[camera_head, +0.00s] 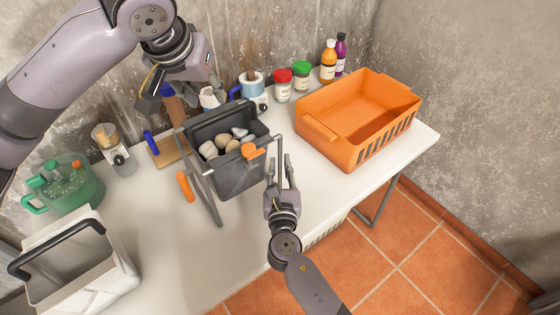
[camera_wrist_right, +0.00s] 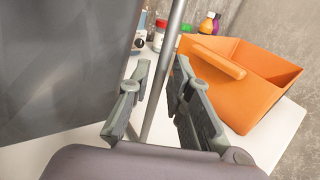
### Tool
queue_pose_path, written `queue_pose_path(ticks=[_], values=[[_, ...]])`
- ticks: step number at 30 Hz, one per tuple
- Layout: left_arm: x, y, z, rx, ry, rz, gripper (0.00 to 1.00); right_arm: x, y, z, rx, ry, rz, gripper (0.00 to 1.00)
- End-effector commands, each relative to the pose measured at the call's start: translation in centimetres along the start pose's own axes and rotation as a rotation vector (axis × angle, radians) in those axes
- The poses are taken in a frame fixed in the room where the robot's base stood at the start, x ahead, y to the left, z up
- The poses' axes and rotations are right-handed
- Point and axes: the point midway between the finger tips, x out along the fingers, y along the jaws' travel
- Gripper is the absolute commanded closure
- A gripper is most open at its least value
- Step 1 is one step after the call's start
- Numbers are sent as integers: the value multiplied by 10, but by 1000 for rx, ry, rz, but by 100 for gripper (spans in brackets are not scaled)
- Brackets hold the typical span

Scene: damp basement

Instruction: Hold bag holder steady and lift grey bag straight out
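The grey bag (camera_head: 240,176) hangs upright in the bag holder (camera_head: 206,190), a grey metal frame with orange grips, on the white table. Pale rounded lumps lie inside the bag. My right gripper (camera_head: 281,168) is at the holder's right side. In the right wrist view its open fingers (camera_wrist_right: 160,90) stand either side of a thin grey post (camera_wrist_right: 163,70) of the holder, with gaps visible, and the grey bag (camera_wrist_right: 60,70) fills the left. My left gripper (camera_head: 208,88) is above and behind the bag, apart from it; its finger opening is unclear.
An orange basket (camera_head: 318,128) stands at the right, also seen in the right wrist view (camera_wrist_right: 250,105). Jars and bottles (camera_head: 302,75) line the wall. A green pitcher (camera_head: 75,188) and a white container with a black handle (camera_head: 95,285) are at left. The front table is clear.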

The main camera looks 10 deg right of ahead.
Motion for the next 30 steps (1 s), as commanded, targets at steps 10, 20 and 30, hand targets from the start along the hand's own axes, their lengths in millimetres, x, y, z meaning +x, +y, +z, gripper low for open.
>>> queue_pose_path(ticks=[10,20,30], values=[[0,0,0,0,0,0,67,18,0,0,0,1,-1,81],[0,0,0,0,0,0,67,18,0,0,0,0,-1,92],[0,0,0,0,0,0,67,18,0,0,0,0,-1,100]])
